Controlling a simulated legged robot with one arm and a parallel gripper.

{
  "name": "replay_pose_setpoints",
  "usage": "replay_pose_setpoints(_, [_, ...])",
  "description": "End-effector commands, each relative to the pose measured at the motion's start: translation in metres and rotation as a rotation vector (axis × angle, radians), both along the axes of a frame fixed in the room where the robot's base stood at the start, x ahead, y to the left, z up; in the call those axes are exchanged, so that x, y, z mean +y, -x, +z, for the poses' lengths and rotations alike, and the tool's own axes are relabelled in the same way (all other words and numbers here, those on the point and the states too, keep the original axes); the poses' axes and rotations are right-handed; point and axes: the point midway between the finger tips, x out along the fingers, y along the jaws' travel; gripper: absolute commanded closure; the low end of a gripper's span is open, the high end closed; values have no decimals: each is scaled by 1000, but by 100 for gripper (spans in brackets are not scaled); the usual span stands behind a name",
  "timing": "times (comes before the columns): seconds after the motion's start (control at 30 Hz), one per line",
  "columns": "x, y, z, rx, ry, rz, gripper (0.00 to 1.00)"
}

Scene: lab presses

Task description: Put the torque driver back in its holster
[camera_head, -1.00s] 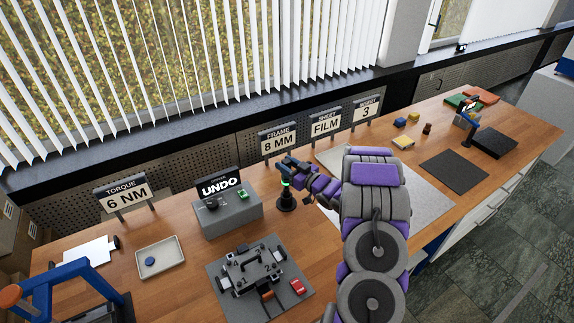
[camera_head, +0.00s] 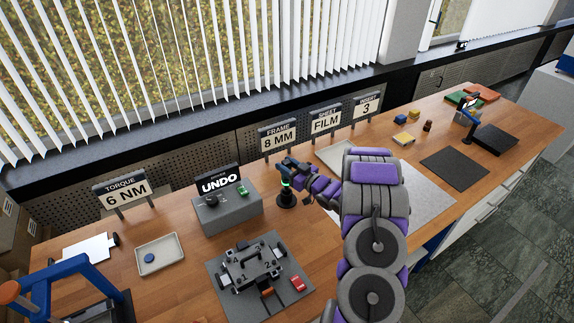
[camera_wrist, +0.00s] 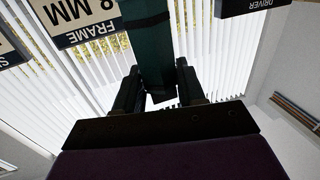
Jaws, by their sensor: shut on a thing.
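My gripper (camera_head: 289,165) is shut on the torque driver, above a black round-based stand that looks like the holster (camera_head: 286,200). In the wrist view the driver (camera_wrist: 151,45) is a dark teal bar clamped upright between the two black fingers (camera_wrist: 158,88). In the head view the driver is mostly hidden by the gripper. A small green band shows just below the fingers, at the top of the holster. I cannot tell whether the driver's lower end is inside the holster or only above it.
A grey UNDO box (camera_head: 228,212) stands left of the holster. A grey fixture plate (camera_head: 222,292) with a black frame lies in front. A shallow tray (camera_head: 175,250) with a blue disc is further left. The FRAME 8 MM sign (camera_head: 278,140) stands behind.

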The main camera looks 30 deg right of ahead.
Motion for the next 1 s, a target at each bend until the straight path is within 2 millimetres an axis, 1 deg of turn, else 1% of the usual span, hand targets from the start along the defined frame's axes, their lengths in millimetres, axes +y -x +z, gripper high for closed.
replay_pose_setpoints(1.0, [0, 0, -23, -1, -1, 0, 100])
